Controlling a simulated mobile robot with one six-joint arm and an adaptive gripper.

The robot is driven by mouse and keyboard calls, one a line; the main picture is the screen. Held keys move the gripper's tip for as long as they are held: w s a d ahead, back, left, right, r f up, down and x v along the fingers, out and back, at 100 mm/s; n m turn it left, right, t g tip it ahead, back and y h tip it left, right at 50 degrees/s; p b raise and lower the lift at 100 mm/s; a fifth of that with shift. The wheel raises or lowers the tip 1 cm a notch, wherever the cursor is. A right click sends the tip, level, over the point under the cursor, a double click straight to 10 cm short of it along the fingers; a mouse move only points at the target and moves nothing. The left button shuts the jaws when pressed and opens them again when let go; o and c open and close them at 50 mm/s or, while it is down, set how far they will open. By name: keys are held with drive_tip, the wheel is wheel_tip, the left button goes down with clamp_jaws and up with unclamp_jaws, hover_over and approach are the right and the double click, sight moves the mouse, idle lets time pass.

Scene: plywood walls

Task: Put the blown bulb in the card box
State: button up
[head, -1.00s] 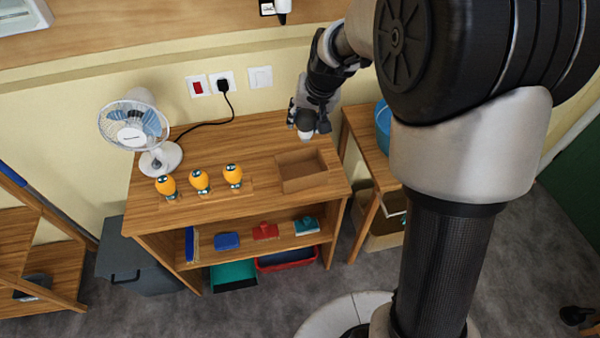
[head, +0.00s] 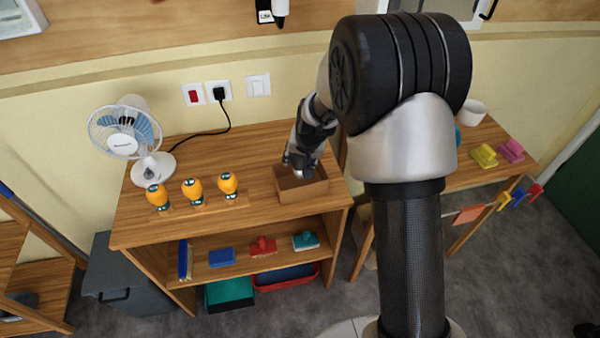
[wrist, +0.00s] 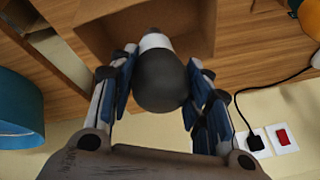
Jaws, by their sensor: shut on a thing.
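My gripper (head: 298,168) is at the back edge of the open card box (head: 303,196) on top of the wooden shelf unit. In the wrist view my gripper (wrist: 160,90) is shut on the blown bulb (wrist: 161,82), a dark grey globe with a pale base. The bulb's base points toward the box (wrist: 205,30), overlapping its near wall and opening. I cannot tell whether the base is below the rim. In the head view the bulb is mostly hidden by the fingers. The visible part of the box's inside looks empty.
Three orange bulbs (head: 193,189) stand in a wooden holder left of the box. A fan (head: 125,135) stands at the back left, its cord running to a wall socket (head: 218,92). A side table (head: 470,172) with sponges and a blue bucket (wrist: 18,110) is on the right.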

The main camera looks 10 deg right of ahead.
sight(300, 170)
wheel_tip(300, 170, down, 4)
drive_tip(key=shift+f+b, duration=0.25)
drive_tip(key=shift+b, duration=0.75)
drive_tip(key=shift+r, duration=0.1)
drive_tip(key=o, duration=0.6)
drive_tip(key=shift+f, duration=0.2)
drive_tip(key=o, duration=0.5)
drive_tip(key=shift+c, duration=0.2)
drive_tip(key=shift+r, duration=0.2)
